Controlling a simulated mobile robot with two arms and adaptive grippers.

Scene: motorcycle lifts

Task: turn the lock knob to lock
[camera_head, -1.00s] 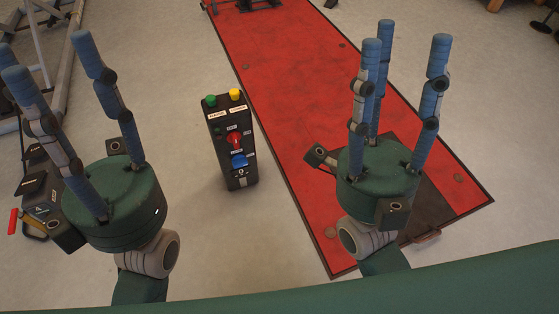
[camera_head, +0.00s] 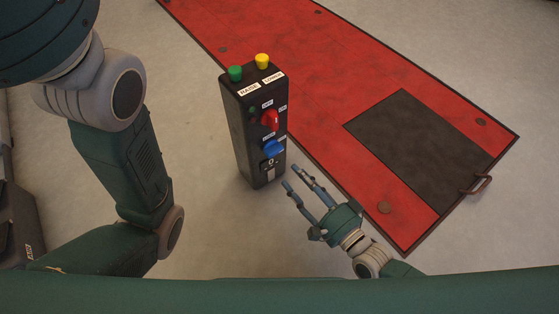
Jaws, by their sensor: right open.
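A black control box (camera_head: 244,130) stands upright on the floor near the middle of the head view. Its front carries a red knob (camera_head: 270,119) and, below it, a blue knob (camera_head: 273,149). The small labels beside them are too blurred to tell which is the lock knob. My right gripper (camera_head: 292,177) is open and empty, to the lower right of the blue knob, its blue fingers pointing up and left toward the box. A gap shows between the fingers and the knobs. My left arm (camera_head: 125,170) rises at the left; its fingers are out of view.
The box top has a green button (camera_head: 235,74) labelled RAISE and a yellow button (camera_head: 262,61) labelled LOWER. A red lift platform (camera_head: 330,70) with a dark plate (camera_head: 420,135) and a handle (camera_head: 482,184) lies to the right.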

